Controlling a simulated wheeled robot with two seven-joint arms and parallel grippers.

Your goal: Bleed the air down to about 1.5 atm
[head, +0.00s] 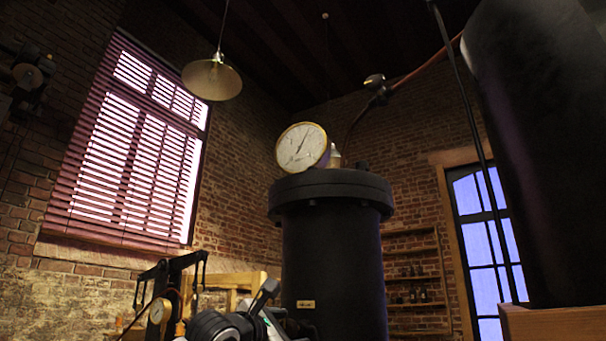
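A tall black lidded vessel (335,250) stands upright in the middle of the head view. A round white dial gauge with a brass rim (302,147) sits at the top left of its lid. The gauge needle points up and slightly right; its numbers are too small to read. A small pale metal fitting (335,158) is beside the gauge, partly hidden by it. A valve with a brass-coloured knob (374,81) sits on a hose above the lid, to the right.
Dark and pale mechanical parts (262,297) stand at bottom centre, before the vessel. A black stand (171,275) with a small gauge (158,311) is left. A large black cylinder (540,130) above a wooden ledge (550,323) fills the right. A lamp (212,78) hangs above.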

